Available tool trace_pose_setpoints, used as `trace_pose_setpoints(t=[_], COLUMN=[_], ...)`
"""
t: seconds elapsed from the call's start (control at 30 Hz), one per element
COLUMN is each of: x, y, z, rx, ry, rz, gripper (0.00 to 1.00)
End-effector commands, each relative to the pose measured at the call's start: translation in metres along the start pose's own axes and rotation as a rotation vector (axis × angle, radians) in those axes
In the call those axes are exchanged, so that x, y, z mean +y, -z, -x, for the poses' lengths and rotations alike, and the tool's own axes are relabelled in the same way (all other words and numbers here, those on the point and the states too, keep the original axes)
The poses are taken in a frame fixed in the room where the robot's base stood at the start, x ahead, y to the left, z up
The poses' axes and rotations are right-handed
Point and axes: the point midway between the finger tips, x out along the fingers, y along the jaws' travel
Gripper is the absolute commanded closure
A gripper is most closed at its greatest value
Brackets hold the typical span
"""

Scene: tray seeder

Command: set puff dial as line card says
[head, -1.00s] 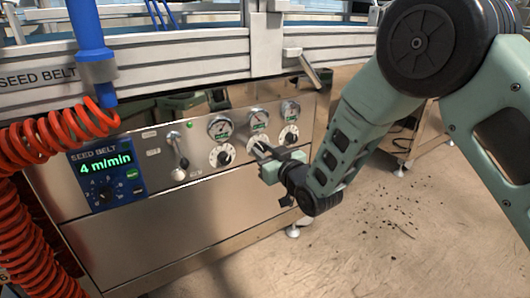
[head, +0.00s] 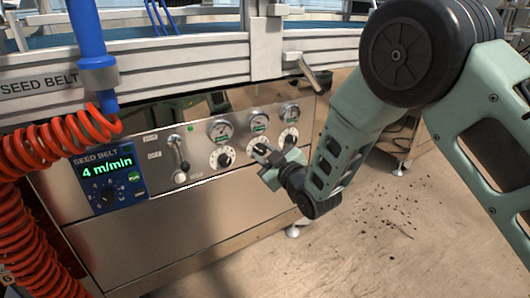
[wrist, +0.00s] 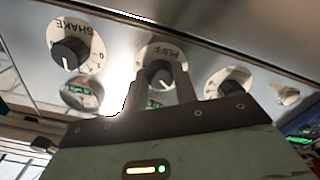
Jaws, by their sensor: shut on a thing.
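The puff dial, a white disc with a dark knob, is in the middle of the wrist view (wrist: 162,50), its PUFF label upside down. In the head view it is the middle dial (head: 252,145) of a row of three, partly covered by my gripper. My gripper (head: 262,152) is shut on the puff dial's knob; in the wrist view its two fingers (wrist: 163,78) stand on either side of the knob. The fingers hide part of the scale, and I cannot read the setting. I cannot make out a line card.
The shake dial (wrist: 76,45) and another dial (wrist: 228,82) flank the puff dial closely. Round gauges (head: 221,129) sit above the dials. A blue seed belt box (head: 108,178) reading 4 m/min, a lever (head: 180,160) and a coiled orange hose (head: 65,140) are left.

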Motion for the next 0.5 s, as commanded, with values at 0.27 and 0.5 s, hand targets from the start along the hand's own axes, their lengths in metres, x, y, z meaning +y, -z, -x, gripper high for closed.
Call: trace_pose_setpoints(t=[0.27, 0.5], x=[0.0003, 0.0001], y=[-0.0003, -0.0006], z=[0.0003, 0.0003], rx=[-0.001, -0.001], ry=[0.0, 0.0], rz=[0.081, 0.091], gripper=[0.94, 0.94])
